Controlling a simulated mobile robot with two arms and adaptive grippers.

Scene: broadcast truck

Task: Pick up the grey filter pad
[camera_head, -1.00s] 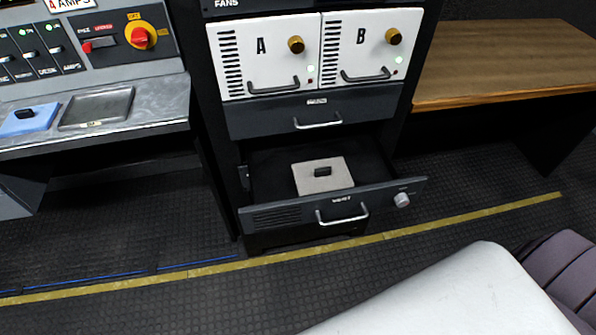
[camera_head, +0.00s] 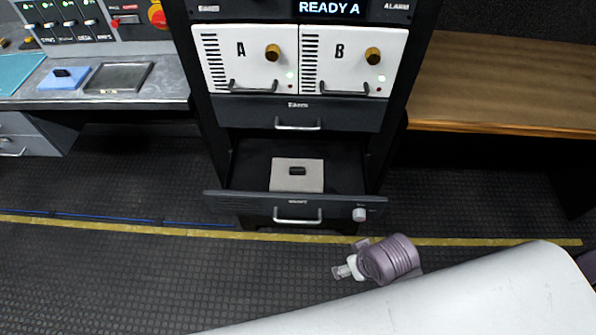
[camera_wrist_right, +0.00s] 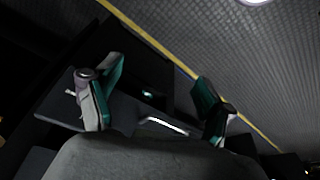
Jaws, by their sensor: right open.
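The grey filter pad (camera_head: 290,182), a light square with a dark handle block on top, lies flat in the open bottom drawer (camera_head: 245,206) of the rack in the head view. Nothing touches it there. My right gripper (camera_wrist_right: 160,85) is open and empty in the right wrist view, its two green-lined fingers spread. Beyond them is a dark panel with a metal handle (camera_wrist_right: 163,126); the pad cannot be made out in that view. My left gripper is not in view.
White units A (camera_head: 240,60) and B (camera_head: 350,60) sit above a closed drawer (camera_head: 345,113). A wooden desk (camera_head: 505,85) stands right of the rack. A console with a blue pad (camera_head: 66,78) and a metal tray (camera_head: 120,77) stands left. Floor before the drawer looks clear.

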